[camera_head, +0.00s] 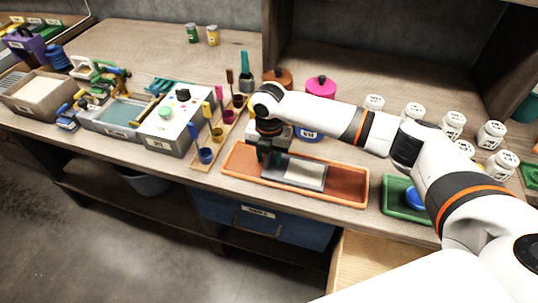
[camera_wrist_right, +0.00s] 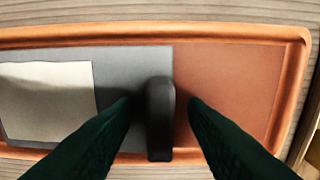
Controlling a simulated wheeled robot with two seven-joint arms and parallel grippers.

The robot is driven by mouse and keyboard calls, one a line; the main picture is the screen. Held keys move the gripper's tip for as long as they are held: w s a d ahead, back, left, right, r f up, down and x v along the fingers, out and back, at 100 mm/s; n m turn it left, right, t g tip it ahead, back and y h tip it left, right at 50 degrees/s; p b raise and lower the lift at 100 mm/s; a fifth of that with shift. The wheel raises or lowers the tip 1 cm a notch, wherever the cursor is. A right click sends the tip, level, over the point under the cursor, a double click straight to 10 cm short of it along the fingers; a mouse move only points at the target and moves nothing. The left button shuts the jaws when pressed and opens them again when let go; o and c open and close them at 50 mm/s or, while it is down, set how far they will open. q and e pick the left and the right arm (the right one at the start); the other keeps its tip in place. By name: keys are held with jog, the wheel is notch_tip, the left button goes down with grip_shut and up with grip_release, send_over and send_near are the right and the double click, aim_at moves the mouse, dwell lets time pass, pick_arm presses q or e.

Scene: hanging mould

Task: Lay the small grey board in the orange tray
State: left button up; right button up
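The small grey board (camera_head: 320,183) lies inside the orange tray (camera_head: 345,201), looking flat on its floor. In the right wrist view the board (camera_wrist_right: 135,68) has a cream panel at left and an upright dark handle (camera_wrist_right: 161,100) near its right end. The tray's rim (camera_wrist_right: 230,30) runs past it above and at right. My right gripper (camera_head: 268,158) is over the board's left part in the head view. Its two dark green fingers (camera_wrist_right: 160,112) stand either side of the handle with gaps, so it looks open. My left gripper is not in view.
A rack of coloured cups and brushes (camera_head: 205,154) stands left of the tray, with a grey box (camera_head: 168,128) beyond it. A green tray (camera_head: 395,198) is close at right. Several white jars (camera_head: 454,121) stand behind it.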

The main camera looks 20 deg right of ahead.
jog(key=shift+r, duration=0.1)
notch_tip(320, 180, up, 12)
dwell(0.4)
jog(key=shift+a, duration=0.1)
